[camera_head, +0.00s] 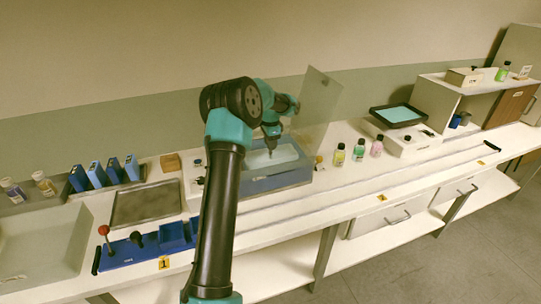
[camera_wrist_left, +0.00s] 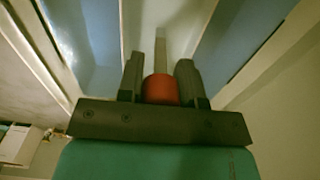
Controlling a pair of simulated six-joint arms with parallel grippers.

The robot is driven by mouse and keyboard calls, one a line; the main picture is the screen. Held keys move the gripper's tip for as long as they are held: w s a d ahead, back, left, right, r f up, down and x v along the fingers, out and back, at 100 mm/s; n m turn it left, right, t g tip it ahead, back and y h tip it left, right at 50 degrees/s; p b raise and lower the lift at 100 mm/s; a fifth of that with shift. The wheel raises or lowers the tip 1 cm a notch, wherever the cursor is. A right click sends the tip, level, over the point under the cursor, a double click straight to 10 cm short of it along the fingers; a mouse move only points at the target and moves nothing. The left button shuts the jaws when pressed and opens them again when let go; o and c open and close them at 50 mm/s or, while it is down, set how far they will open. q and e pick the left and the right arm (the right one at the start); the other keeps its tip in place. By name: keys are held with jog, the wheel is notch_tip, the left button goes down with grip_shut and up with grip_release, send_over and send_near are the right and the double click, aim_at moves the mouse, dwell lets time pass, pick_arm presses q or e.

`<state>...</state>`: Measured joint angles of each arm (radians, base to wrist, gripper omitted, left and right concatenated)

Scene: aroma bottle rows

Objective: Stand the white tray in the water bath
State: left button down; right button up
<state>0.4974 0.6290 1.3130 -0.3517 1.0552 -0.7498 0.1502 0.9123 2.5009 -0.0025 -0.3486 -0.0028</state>
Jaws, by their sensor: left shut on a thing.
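My left gripper (camera_head: 270,147) is over the blue-walled water bath (camera_head: 270,182), pointing down. In the left wrist view, its two dark fingers are shut on a red rounded knob (camera_wrist_left: 160,89), with a narrow grey bar beyond it. A pale blue surface lies inside the bath below the gripper. I cannot clearly make out the white tray, nor whether the knob belongs to it. The bath's clear lid (camera_head: 320,100) is raised, just right of the gripper. My right gripper is not in view.
Small bottles (camera_head: 358,150) stand right of the bath. A black tray (camera_head: 397,115) sits on a white device farther right. Several blue racks (camera_head: 97,174), a grey plate (camera_head: 146,203) and a blue base with a red-knobbed lever (camera_head: 103,230) are left.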

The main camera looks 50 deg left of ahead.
aim_at(271, 158)
pick_arm(q)
jog(key=shift+f, duration=0.15)
jog(key=shift+f, duration=2.4)
jog(key=shift+f, duration=0.15)
jog(key=c, duration=0.8)
grip_release()
notch_tip(271, 158, up, 12)
jog(key=shift+r, duration=0.15)
